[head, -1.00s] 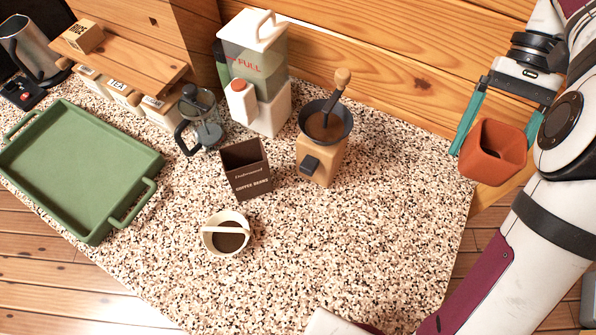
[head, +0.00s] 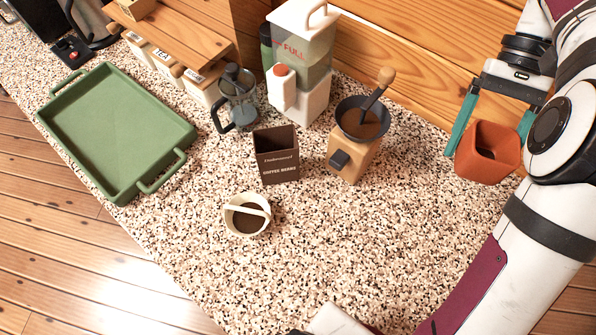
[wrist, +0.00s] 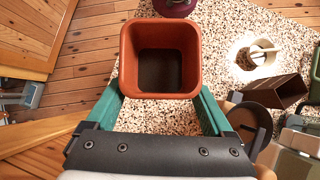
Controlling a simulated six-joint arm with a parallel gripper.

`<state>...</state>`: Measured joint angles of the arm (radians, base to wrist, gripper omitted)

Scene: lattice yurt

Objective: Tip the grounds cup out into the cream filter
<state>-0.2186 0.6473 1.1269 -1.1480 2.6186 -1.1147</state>
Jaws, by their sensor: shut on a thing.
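My gripper (head: 490,132) with teal fingers is shut on a terracotta square cup (head: 488,165), the grounds cup, at the right of the head view. The cup also shows in the wrist view (wrist: 160,88), with its open mouth facing that camera and a dark bottom inside. I cannot tell how much grounds it holds. The cream filter (head: 236,229) is a small round cup with a pale bar across its top and dark brown matter inside. It stands on the counter well to the left of my gripper. It also shows at the upper right in the wrist view (wrist: 268,46).
A wooden grinder (head: 352,158) with a dark bowl and a brown coffee-beans box (head: 276,165) stand between filter and cup, further back. A glass press (head: 240,95), a white-and-green machine (head: 302,60) and a green tray (head: 115,125) are further left. The front middle counter (head: 350,250) is clear.

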